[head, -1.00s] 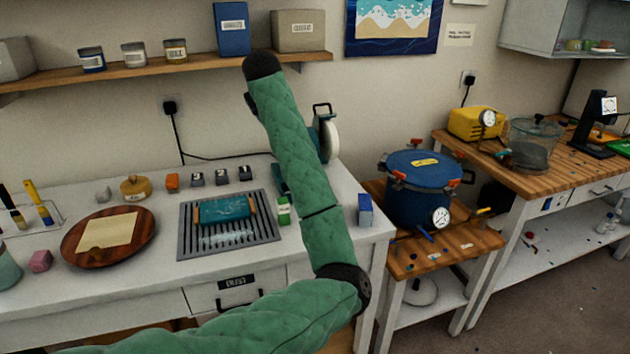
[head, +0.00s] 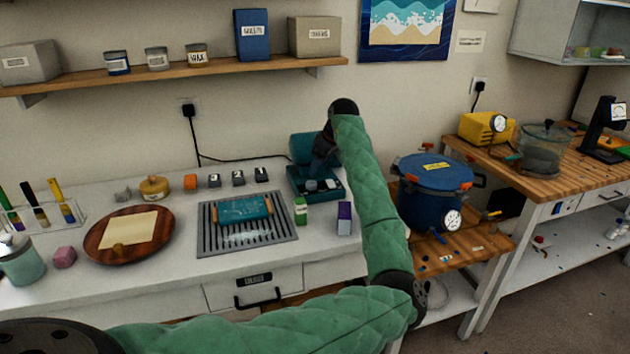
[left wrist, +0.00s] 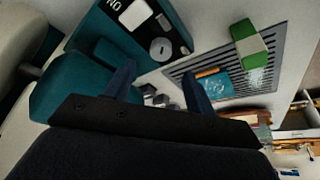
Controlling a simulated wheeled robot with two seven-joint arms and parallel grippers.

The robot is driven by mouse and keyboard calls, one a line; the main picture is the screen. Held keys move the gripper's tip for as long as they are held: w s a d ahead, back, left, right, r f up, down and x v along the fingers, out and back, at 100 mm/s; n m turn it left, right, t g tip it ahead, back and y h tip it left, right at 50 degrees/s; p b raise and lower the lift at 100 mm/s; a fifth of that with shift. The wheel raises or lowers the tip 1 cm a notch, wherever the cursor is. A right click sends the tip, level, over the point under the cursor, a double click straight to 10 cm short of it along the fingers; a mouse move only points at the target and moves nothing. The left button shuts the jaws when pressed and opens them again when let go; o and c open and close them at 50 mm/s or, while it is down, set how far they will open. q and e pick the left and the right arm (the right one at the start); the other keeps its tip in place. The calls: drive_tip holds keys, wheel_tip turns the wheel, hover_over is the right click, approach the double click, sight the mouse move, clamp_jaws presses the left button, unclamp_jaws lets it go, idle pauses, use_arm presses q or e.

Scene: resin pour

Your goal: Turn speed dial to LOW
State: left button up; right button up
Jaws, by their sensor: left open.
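A teal machine (head: 303,150) stands at the back right of the white bench; its base carries a dark control panel (left wrist: 147,28). On that panel in the left wrist view are a round grey dial (left wrist: 161,49) with a slot mark and a white switch (left wrist: 135,14). The dial's setting words are too small to read. My left gripper (head: 322,165) is over the machine, partly covering it in the head view. In the left wrist view its two fingers (left wrist: 158,88) are apart and empty, with the dial beyond their tips. My right gripper is out of view.
A green-and-white box (head: 301,210) and a purple box (head: 345,218) stand in front of the machine. A slotted grey tray (head: 247,237) with a teal block lies to the left. A blue pot (head: 434,195) is at the right.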

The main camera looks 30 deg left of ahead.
sight(311, 182)
use_arm(q)
drive_tip(key=shift+s+a+f, duration=0.1)
drive_tip(key=shift+a+f, duration=0.1)
drive_tip(key=shift+f, duration=0.2)
drive_tip(key=p+x, duration=0.1)
drive_tip(key=x, duration=0.1)
drive_tip(key=shift+a+f, duration=0.1)
drive_tip(key=shift+f, duration=0.15)
drive_tip(key=x, duration=0.3)
drive_tip(key=shift+a+f+p, duration=0.15)
drive_tip(key=shift+f+p, duration=0.15)
drive_tip(key=shift+f, duration=0.1)
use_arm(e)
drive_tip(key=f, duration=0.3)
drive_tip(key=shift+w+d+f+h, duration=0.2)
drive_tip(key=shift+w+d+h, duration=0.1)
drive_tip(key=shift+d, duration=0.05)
use_arm(q)
drive_tip(key=c, duration=1)
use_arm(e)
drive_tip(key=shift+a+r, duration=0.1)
